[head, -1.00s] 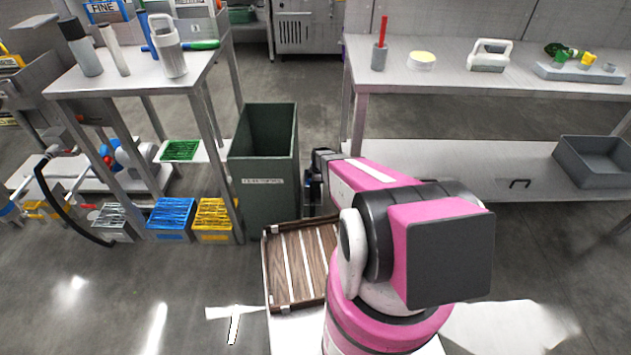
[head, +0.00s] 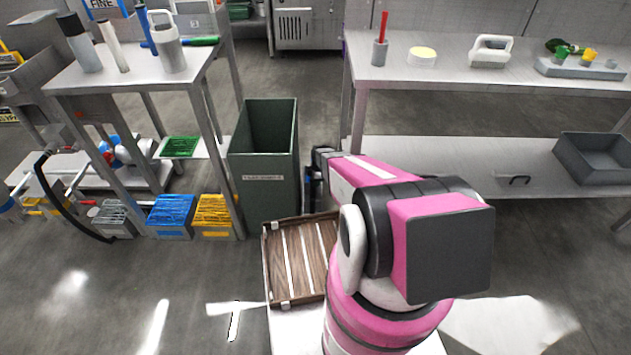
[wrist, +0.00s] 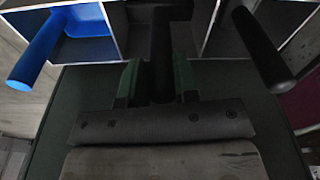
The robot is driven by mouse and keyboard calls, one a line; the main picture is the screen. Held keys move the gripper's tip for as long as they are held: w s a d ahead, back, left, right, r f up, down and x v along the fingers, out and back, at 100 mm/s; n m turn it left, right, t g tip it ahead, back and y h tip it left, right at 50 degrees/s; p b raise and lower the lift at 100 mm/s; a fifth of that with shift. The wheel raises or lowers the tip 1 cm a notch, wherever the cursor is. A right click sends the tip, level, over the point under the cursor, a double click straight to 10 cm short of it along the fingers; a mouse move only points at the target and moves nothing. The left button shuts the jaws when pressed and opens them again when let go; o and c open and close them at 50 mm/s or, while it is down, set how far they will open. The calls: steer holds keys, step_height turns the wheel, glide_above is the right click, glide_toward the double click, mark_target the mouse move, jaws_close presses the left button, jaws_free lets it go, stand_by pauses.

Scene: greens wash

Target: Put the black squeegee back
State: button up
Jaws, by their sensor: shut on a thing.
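In the wrist view my gripper (wrist: 158,82) is shut on the upright handle of the black squeegee (wrist: 165,127). A blue handle (wrist: 38,52) stands out at the left, by a blue compartment, and another black handle (wrist: 262,50) at the right. The held handle is in front of the middle compartment; I cannot tell whether it touches the rack. In the head view my arm hides the squeegee and fingertips.
A tall green bin (head: 265,180) stands left of my wrist. A wooden-slatted tray (head: 300,265) lies in front of it. A steel table (head: 445,72) with a lower shelf is on the right, with a grey tub (head: 597,160) on that shelf. Another table (head: 130,75) holds bottles at left.

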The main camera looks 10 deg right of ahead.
steer(key=shift+f, duration=0.35)
steer(key=o, duration=0.9)
steer(key=shift+o, duration=0.2)
step_height(320, 180, up, 11)
steer(key=d, duration=0.1)
steer(key=s+a+r+m, duration=0.1)
steer(key=s+r+m, duration=0.7)
steer(key=s+r, duration=0.2)
steer(key=s+a+r+m+h, duration=0.1)
steer(key=s+r+m, duration=0.8)
steer(key=r, duration=0.6)
steer(key=shift+s+a+r+m, duration=0.25)
steer(key=shift+s+m, duration=0.05)
steer(key=shift+s, duration=0.85)
